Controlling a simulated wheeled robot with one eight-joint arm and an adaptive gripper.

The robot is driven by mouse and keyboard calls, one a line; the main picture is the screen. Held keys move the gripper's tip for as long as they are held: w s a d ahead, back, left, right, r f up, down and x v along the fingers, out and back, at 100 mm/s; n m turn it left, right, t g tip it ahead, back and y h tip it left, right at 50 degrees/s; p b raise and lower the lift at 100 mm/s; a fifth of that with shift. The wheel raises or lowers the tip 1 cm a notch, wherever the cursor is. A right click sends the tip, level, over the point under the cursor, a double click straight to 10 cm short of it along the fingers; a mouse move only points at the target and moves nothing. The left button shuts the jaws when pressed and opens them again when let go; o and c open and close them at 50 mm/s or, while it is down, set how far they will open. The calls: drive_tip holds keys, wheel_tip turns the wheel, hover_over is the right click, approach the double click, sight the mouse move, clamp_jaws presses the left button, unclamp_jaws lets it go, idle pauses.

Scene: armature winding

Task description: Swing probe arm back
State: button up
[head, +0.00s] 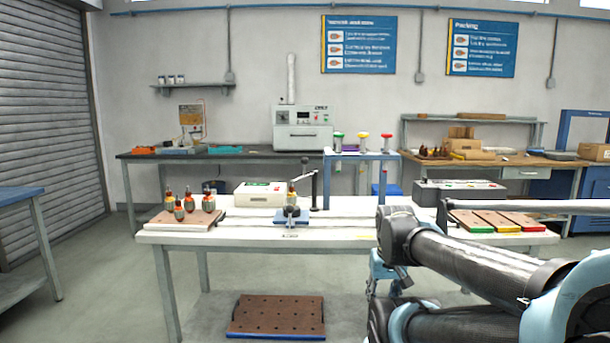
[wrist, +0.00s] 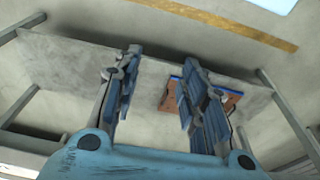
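The probe arm (head: 308,174) is a thin grey bar on a dark upright post (head: 314,192) on the white table. It angles down to the left, its tip close to the top of an armature (head: 292,197); whether they touch is too small to tell. The armature stands upright in a blue fixture (head: 291,216). My gripper (wrist: 160,95) is open in the wrist view, its two blue-grey fingers well apart with nothing held.
Several armatures stand on a board (head: 175,221) at the left. A white tester box (head: 260,194) sits behind the fixture. Green, yellow and red trays (head: 497,221) lie at the right. A blue spool rack (head: 362,154) stands behind. A brown perforated board (head: 277,316) lies below.

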drive_tip(key=shift+s+r, duration=0.2)
drive_tip(key=shift+s, duration=0.1)
drive_tip(key=c, duration=0.4)
drive_tip(key=shift+a+r, duration=0.25)
clamp_jaws()
drive_tip(key=w+a+r+m+t+y, duration=0.1)
drive_tip(key=w+a+r+m+y, duration=0.4)
drive_tip(key=w, duration=0.4)
drive_tip(key=w+a+r+m+t+y, duration=0.1)
drive_tip(key=w+a+r+m+y, duration=0.1)
drive_tip(key=w+a+r+m, duration=0.45)
drive_tip(key=w+r+m+t+y, duration=0.1)
drive_tip(key=w+r+m+y, duration=0.1)
drive_tip(key=w, duration=0.4)
drive_tip(key=w+d+r+m+t+y, duration=0.1)
drive_tip(key=w+r+m+t+y, duration=0.1)
drive_tip(key=w+r+m, duration=0.3)
drive_tip(key=w+d+r+m+t+y, duration=0.1)
drive_tip(key=w+r+m+y, duration=0.1)
drive_tip(key=w+m, duration=0.4)
drive_tip(key=w+r, duration=0.1)
drive_tip(key=w, duration=0.2)
drive_tip(key=shift+r, duration=0.35)
drive_tip(key=shift+w, duration=0.1)
